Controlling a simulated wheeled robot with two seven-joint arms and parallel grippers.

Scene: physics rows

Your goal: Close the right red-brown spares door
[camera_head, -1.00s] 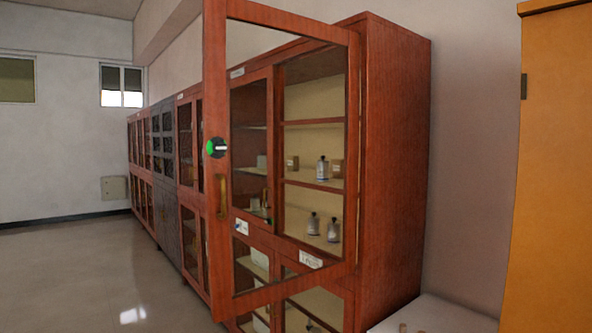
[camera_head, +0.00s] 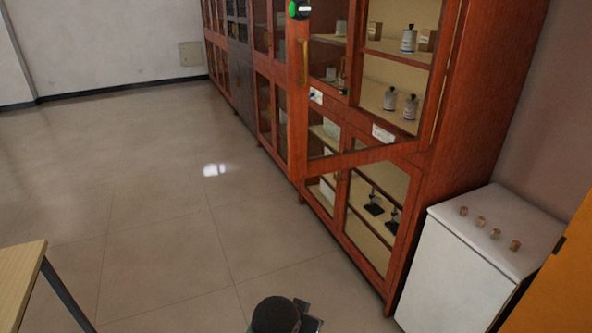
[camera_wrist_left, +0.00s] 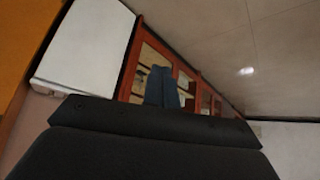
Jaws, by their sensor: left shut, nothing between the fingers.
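The red-brown spares door (camera_head: 299,120) stands open, swung out from the tall red-brown cabinet (camera_head: 490,90). It is a framed door with a brass handle (camera_head: 304,62) and a green-and-black round knob on its free edge. Its top is out of the head view. Shelves with bottles and small boxes show through and beside it. In the left wrist view my left gripper (camera_wrist_left: 162,88) is shut and empty, with the cabinet (camera_wrist_left: 131,62) beyond its fingers and apart from them. A dark part of my own arm shows at the bottom of the head view. My right gripper is not in view.
A white low unit (camera_head: 470,255) with several small corks on top stands right of the cabinet. An orange cabinet (camera_head: 565,280) is at the right edge. A wooden table corner (camera_head: 20,270) is at lower left. The floor before the cabinets is clear.

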